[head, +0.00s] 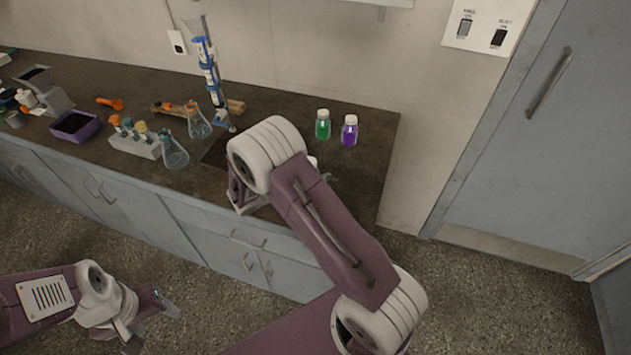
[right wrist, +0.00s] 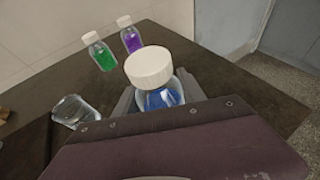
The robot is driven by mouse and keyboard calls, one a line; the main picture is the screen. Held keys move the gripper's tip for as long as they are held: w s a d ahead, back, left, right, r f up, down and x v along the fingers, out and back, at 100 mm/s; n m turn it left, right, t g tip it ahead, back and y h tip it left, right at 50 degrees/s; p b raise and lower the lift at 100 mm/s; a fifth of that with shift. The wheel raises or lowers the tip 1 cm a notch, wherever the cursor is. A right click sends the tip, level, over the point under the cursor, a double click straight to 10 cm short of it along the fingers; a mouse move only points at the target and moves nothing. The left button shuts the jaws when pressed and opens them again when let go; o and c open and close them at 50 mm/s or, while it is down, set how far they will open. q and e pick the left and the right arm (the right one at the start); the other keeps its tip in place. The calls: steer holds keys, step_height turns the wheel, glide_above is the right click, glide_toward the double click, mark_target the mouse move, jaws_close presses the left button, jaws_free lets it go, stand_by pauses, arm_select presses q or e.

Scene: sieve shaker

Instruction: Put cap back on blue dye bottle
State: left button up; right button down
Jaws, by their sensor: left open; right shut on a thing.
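The blue dye bottle (right wrist: 163,99) is clear with blue liquid and stands close in the right wrist view. A white cap (right wrist: 149,67) sits on top of it; how tightly it is seated cannot be told. My right gripper (right wrist: 158,104) has its grey fingers on both sides of the bottle below the cap and is shut on it. The purple wrist body hides the bottle's lower part. In the head view my right arm hides the gripper and most of the bottle. My left gripper (head: 165,304) is open and empty, low over the floor, away from the counter.
Capped green (head: 322,125) and purple (head: 349,130) dye bottles stand at the counter's back right. Left of my right arm are glass flasks (head: 174,150), a tube rack (head: 135,143), a purple tray (head: 76,126) and a tall blue apparatus (head: 209,75).

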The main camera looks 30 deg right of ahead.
steer(key=shift+f, duration=2)
steer(key=shift+f, duration=0.25)
steer(key=c, duration=0.7)
jaws_free()
steer(key=shift+r, duration=0.2)
steer(key=shift+a+r, duration=0.15)
steer(key=shift+a, duration=0.1)
steer(key=v, duration=1.1)
steer(key=shift+s+a+r+b, duration=0.1)
steer(key=shift+a+r+b, duration=0.1)
steer(key=shift+b, duration=0.2)
